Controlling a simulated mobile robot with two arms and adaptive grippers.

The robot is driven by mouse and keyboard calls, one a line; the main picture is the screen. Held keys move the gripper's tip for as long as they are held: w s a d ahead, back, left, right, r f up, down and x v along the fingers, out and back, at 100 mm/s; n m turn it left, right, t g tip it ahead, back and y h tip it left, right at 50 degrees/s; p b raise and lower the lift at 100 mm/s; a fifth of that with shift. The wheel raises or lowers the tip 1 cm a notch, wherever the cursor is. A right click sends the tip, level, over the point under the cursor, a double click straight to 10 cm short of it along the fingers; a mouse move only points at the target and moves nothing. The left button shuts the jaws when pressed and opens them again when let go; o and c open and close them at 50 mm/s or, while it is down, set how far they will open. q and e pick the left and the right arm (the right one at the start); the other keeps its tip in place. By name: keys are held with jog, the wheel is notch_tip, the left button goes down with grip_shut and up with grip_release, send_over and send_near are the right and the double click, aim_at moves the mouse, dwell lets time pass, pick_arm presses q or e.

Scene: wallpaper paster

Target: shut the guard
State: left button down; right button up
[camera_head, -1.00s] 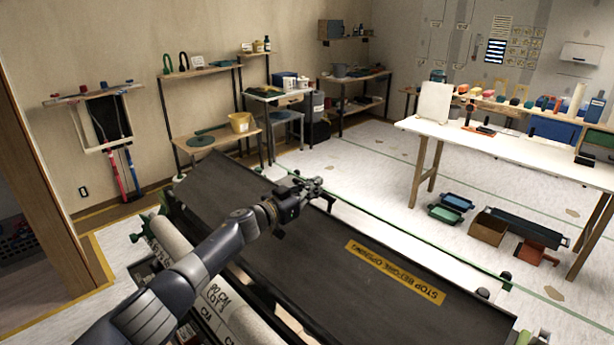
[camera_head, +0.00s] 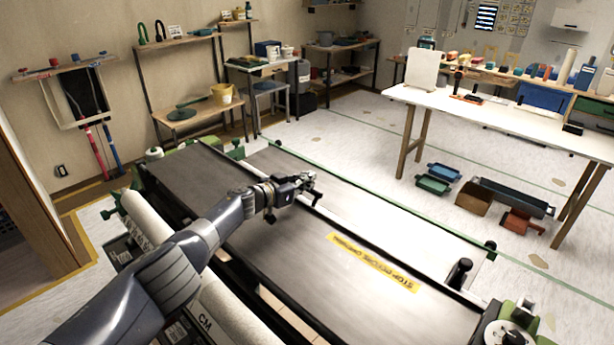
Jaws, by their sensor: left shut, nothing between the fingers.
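The guard (camera_head: 300,252) is a long dark grey panel on the pasting machine, with a yellow label (camera_head: 374,262) reading "STOP BEFORE OPENING". It lies low and nearly flat over the machine; I cannot tell whether it is fully seated. My left gripper (camera_head: 313,190) is shut and empty above the guard's far long edge, around its middle. Whether its fingers touch the guard is not clear. My left arm crosses the guard and hides part of it. My right gripper is not in view.
A white roll (camera_head: 148,217) lies along the machine's near side. A black knob (camera_head: 460,272) stands at the far right edge. A white table (camera_head: 465,112) with tools stands at the back right, with bins (camera_head: 433,184) on the floor. Pale floor lies clear between.

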pick_arm(q)
jog(key=shift+f, duration=0.4)
jog(key=shift+a+r, duration=0.1)
jog(key=shift+a, duration=0.1)
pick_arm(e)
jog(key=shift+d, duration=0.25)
pick_arm(q)
jog(key=shift+a, duration=0.1)
